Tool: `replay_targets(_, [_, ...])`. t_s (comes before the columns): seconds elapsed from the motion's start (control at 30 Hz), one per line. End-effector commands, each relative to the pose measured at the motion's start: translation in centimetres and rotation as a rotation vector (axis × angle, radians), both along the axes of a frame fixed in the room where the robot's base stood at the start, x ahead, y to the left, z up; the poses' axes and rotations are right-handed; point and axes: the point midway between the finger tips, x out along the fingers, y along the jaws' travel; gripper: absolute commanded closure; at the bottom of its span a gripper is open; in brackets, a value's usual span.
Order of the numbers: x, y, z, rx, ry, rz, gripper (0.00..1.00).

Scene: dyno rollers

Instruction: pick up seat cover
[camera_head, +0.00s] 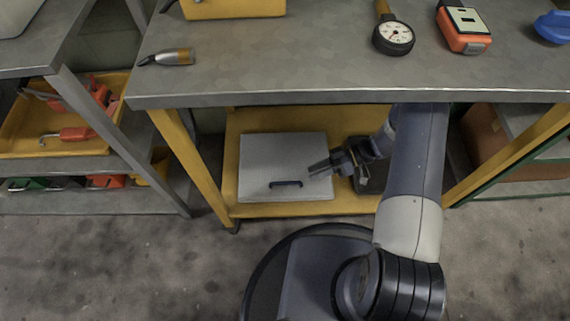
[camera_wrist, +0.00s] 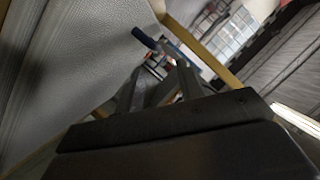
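A light grey, rectangular panel, which looks like the seat cover (camera_head: 275,155), rests on the yellow lower shelf under the workbench. A short dark blue handle (camera_head: 286,183) sits near its front edge. In the wrist view, the cover (camera_wrist: 75,60) is a grey textured surface at the left, and the handle (camera_wrist: 146,38) juts from its right side. My gripper (camera_head: 322,168) is under the bench at the cover's right side, to the right of the handle and apart from it. In the wrist view, its two fingers (camera_wrist: 158,82) are spread with nothing between them.
The grey workbench top (camera_head: 300,72) overhangs the shelf (camera_head: 350,204). Yellow legs (camera_head: 190,165) bound the opening. A pressure gauge (camera_head: 394,36) and an orange meter (camera_head: 463,28) lie on the bench.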

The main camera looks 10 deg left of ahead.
Motion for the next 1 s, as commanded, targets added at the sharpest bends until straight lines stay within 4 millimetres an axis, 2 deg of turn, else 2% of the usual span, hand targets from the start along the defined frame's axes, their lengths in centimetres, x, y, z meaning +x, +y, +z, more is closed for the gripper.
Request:
replay_targets(0.2, [-1.5,2.9,-1.2,0.000,0.003,0.005,0.64])
replay_targets(0.47, [-2.4,4.9,-1.9,0.000,0.000,0.002,0.64])
replay_targets(0.7, [-3.3,8.1,-3.1,0.000,0.002,0.005,0.64])
replay_targets(0.83, [-3.8,9.0,-3.4,0.000,0.002,0.002,0.64])
replay_targets(1.0, [-3.9,9.2,-3.4,0.000,0.001,0.000,0.64])
